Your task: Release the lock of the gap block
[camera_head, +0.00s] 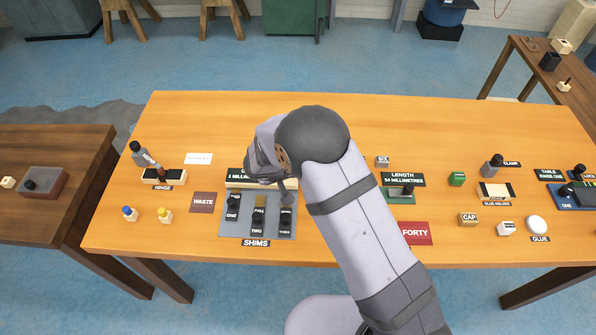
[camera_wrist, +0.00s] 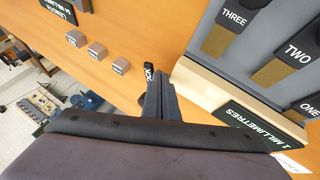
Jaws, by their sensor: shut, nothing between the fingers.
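The gap block's sign, partly readable as "1 MILLIMETRES" (camera_head: 238,176), stands at the back of the shims tray, with a pale wooden strip under it. In the wrist view the green sign (camera_wrist: 238,130) and the pale strip (camera_wrist: 205,90) show at the right. A small black tag (camera_wrist: 148,70), seemingly lettered LOCK, shows just beyond my fingers. My gripper (camera_wrist: 160,84) is shut and empty, close beside the left end of the pale strip in that view. In the head view my gripper (camera_head: 287,192) is by the block's right end, partly hidden by my arm. Contact with the lock cannot be told.
The shims tray (camera_head: 244,222) holds several dark-handled shims. Small grey cubes (camera_wrist: 97,50) lie beyond my fingers. A length sign (camera_head: 403,179), a red FORTY card (camera_head: 415,233) and a green block (camera_head: 457,179) are to the right.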

